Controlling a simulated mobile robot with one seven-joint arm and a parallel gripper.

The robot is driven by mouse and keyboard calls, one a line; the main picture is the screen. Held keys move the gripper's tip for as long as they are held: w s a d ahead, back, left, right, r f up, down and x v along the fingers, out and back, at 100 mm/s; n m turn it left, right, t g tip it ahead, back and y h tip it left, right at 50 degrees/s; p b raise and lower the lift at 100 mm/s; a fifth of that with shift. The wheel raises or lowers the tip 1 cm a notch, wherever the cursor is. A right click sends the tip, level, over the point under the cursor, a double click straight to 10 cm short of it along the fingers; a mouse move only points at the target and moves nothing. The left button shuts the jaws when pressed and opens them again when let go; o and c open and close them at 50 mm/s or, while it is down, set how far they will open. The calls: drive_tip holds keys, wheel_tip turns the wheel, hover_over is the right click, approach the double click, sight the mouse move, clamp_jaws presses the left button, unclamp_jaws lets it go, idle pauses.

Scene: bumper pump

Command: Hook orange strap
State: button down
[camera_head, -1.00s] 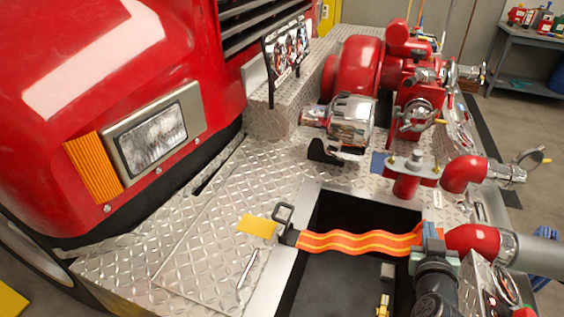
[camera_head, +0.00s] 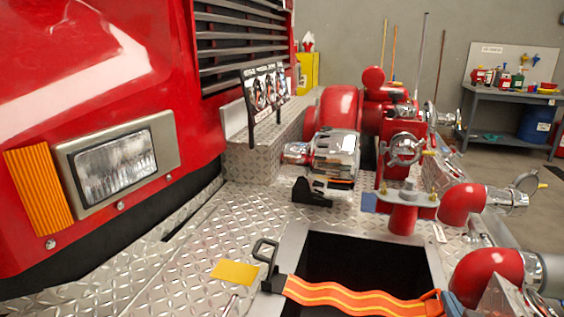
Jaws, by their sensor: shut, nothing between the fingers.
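The orange strap (camera_head: 350,297) has yellow stripes and runs in waves across the dark open well near the bottom of the head view. Its left end meets a black buckle with a loop handle (camera_head: 266,250) at the well's left rim. Its right end narrows to an orange loop beside a blue-grey piece at the bottom edge. That piece seems to be the tip of my gripper (camera_head: 453,304), shut, with the rest cut off below the picture. Whether it touches the strap cannot be told.
A yellow card (camera_head: 235,272) lies on the diamond-plate bumper (camera_head: 150,265) left of the buckle. A red pump (camera_head: 335,108) with chrome fittings and red pipes (camera_head: 488,272) stand behind and right of the well. The red truck front (camera_head: 80,70) fills the left side.

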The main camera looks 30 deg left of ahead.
drive_tip(key=shift+s+f, duration=0.1)
drive_tip(key=shift+f, duration=0.35)
idle(0.4)
